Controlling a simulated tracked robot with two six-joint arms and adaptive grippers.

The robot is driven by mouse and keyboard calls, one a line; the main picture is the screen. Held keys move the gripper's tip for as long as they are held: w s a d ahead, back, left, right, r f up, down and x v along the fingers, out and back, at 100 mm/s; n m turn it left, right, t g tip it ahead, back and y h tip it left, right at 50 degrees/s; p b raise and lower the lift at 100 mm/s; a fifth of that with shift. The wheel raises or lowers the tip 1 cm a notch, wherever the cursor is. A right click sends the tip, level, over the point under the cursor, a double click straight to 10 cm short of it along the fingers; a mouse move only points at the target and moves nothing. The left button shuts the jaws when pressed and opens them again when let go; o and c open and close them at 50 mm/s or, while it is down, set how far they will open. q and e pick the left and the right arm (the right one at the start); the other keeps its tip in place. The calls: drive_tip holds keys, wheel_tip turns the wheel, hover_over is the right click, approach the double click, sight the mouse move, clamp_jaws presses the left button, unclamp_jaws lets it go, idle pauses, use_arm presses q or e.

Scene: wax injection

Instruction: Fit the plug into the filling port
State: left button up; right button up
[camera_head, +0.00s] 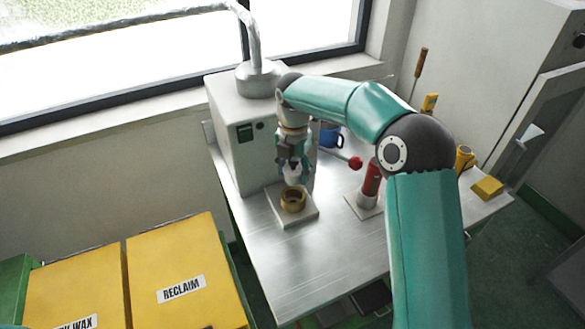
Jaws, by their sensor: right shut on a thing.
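My right gripper (291,165) comes down over the steel bench and is shut on a small pale plug (291,177), whose lower end shows below the fingers. Directly beneath it in the picture is the filling port, a round brass-coloured ring (293,202) on a square light-grey plate (296,219). The plug's lower end appears close over the ring's far side. I cannot tell whether it touches the ring or is inside it. My left gripper is not in view.
A grey machine box (238,146) stands left of the gripper. A red-handled device (370,180) and a blue mug (330,136) are to the right. Yellow bins (181,262) stand at lower left. The bench front (290,270) is clear.

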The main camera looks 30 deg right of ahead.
sight(294, 159)
drive_tip(key=shift+f+b, duration=1.25)
drive_tip(key=shift+f, duration=1.2)
drive_tip(key=shift+p, duration=0.65)
drive_tip(key=shift+f+b, duration=0.6)
drive_tip(key=shift+f, duration=0.4)
drive_tip(key=o, duration=1.2)
drive_tip(key=shift+o, duration=0.2)
drive_tip(key=shift+r, duration=0.1)
wheel_tip(294, 159, up, 12)
drive_tip(key=shift+f, duration=0.1)
